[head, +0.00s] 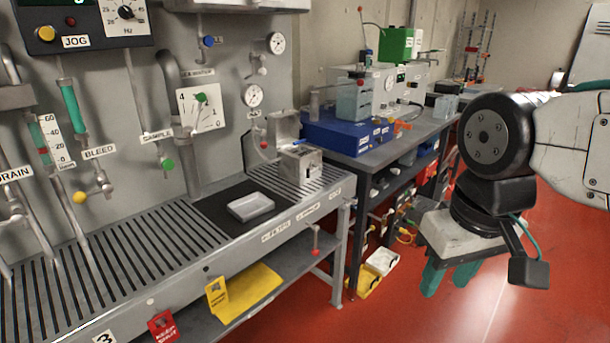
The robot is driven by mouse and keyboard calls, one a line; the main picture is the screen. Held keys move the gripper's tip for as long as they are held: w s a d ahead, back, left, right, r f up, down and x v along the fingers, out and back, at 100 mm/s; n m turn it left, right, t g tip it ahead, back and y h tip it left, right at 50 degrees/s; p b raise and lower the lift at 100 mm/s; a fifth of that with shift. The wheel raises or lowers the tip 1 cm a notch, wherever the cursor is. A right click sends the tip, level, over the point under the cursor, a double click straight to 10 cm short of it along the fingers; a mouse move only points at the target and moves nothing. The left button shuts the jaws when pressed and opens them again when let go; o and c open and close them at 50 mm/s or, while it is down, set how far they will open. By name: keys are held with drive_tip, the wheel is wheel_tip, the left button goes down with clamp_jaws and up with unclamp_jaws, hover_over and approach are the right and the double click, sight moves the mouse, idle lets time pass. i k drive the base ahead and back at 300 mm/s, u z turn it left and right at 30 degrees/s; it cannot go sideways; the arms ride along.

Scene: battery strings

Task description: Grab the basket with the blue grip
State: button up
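A small metal box-like basket (300,166) stands at the back right end of the slatted metal bench. A thin blue piece (298,142), which looks like a grip, sticks out at its top. A second metal box (285,127) stands right behind it, with a small red piece (263,145) at its left. Their mesh and inside are too small to make out. My gripper (446,287) hangs on the right over the red floor, well apart from the bench. Its teal fingers point down, look spread, and hold nothing visible.
A pale shallow tray (250,207) lies on a black mat (215,214) left of the baskets. A grey table (400,143) with a blue case (345,132) stands behind. Pipes and gauges line the wall.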

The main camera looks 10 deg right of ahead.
sight(299, 151)
drive_tip(key=z, duration=0.8)
drive_tip(key=i, duration=1.1)
drive_tip(key=u, duration=0.55)
drive_tip(key=i, duration=1)
drive_tip(key=u, duration=0.2)
